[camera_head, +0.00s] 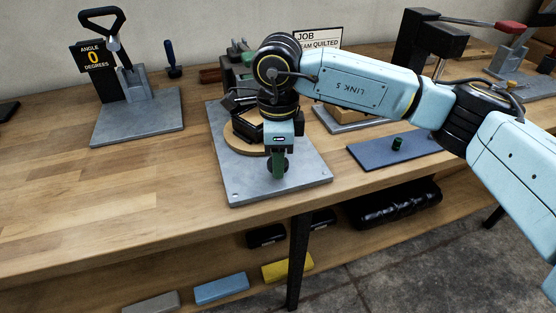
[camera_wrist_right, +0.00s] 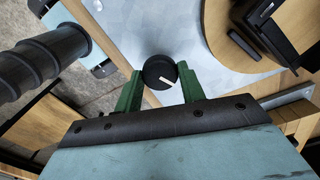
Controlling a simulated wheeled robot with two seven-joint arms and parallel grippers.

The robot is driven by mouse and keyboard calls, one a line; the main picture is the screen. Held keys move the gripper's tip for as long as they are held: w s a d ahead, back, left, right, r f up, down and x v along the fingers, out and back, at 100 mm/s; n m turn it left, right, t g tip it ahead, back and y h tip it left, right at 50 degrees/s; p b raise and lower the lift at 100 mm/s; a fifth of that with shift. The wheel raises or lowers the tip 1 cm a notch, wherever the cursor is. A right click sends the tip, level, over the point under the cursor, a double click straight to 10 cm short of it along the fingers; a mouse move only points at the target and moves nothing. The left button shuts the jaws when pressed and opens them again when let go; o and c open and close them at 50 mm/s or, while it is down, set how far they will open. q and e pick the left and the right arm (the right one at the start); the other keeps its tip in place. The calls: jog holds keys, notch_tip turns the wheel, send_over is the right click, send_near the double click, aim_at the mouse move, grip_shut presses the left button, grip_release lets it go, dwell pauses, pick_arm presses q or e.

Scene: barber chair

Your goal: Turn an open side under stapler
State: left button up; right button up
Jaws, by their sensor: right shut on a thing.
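A grey metal plate (camera_head: 300,183) on the workbench carries a round wooden disc (camera_head: 236,142) with a black angular piece (camera_head: 246,127) on it. The disc (camera_wrist_right: 222,35) and the black piece (camera_wrist_right: 275,28) also show at the upper right of the right wrist view. A green machine that may be the stapler stands behind, mostly hidden by my right arm. My right gripper (camera_head: 279,168) points down at the plate's front part. In the right wrist view its green fingers (camera_wrist_right: 160,88) are shut on a round black knob (camera_wrist_right: 158,70) with a white pointer line. My left gripper is not in view.
A sign reading angle 0 degrees (camera_head: 93,56) stands by a black-handled press (camera_head: 120,75) at the left. A job sign (camera_head: 318,38) is behind my arm. A blue mat (camera_head: 375,153) with a small green cylinder (camera_head: 398,144) lies right. The front left bench is clear.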

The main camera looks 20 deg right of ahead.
jog(key=n+b, duration=0.2)
jog(key=n, duration=0.4)
jog(key=shift+n, duration=0.3)
jog(key=shift+n+b, duration=0.6)
jog(key=shift+n, duration=0.6)
pick_arm(q)
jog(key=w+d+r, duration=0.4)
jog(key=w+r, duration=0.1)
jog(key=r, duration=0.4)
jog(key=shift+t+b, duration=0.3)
jog(key=shift+b, duration=0.1)
pick_arm(e)
jog(key=shift+n, duration=1.6)
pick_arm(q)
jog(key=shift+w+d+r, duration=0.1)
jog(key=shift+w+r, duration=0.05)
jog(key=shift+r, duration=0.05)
pick_arm(e)
jog(key=o, duration=1)
jog(key=shift+c, duration=0.2)
